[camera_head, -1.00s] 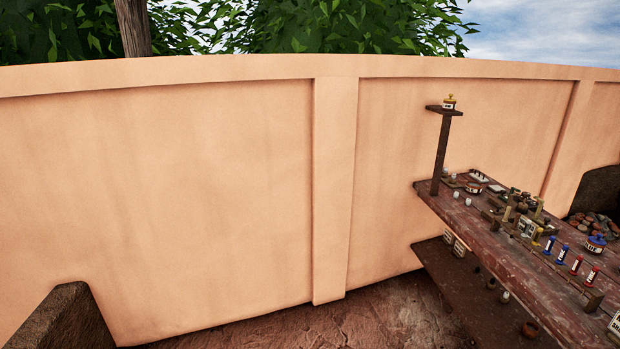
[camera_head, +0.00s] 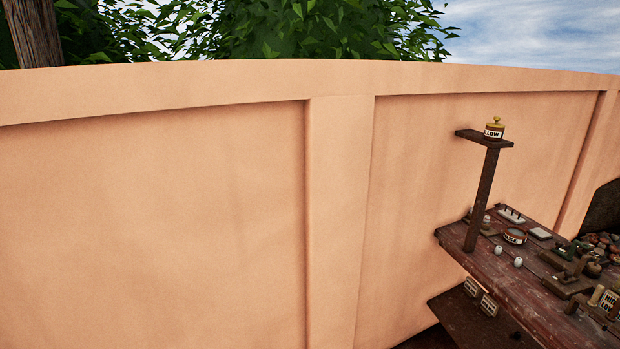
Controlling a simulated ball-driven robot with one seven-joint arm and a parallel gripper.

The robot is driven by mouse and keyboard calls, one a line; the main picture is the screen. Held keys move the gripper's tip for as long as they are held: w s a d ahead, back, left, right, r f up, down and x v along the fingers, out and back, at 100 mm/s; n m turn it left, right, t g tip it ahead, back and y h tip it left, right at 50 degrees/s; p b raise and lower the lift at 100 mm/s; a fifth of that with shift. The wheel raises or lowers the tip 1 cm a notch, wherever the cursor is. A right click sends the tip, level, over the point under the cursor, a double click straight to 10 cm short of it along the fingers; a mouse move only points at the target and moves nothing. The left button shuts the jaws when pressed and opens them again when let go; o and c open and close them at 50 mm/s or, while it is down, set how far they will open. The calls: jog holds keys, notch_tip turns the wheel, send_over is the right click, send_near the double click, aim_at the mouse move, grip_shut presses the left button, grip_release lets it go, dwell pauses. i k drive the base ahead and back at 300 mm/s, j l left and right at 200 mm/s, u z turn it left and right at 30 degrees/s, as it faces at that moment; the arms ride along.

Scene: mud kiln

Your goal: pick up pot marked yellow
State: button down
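The pot marked yellow (camera_head: 494,129) is small, with a yellow lid and knob and a white label on which I can read "LLOW". It stands upright on a small wooden shelf (camera_head: 470,135) at the top of a post, at the right of the view. My gripper is not in view.
The post (camera_head: 483,200) rises from the corner of a dark wooden table (camera_head: 500,272) crowded with small items, including a labelled round tin (camera_head: 514,236) and white pieces. A lower shelf (camera_head: 455,314) holds labelled blocks. A plaster wall (camera_head: 180,200) runs behind.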

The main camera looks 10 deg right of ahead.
aim_at(491, 134)
jog(key=i+z, duration=0.15)
jog(key=i, duration=0.8)
jog(key=i+j+z, duration=0.1)
jog(key=i, duration=0.85)
jog(key=j, duration=0.1)
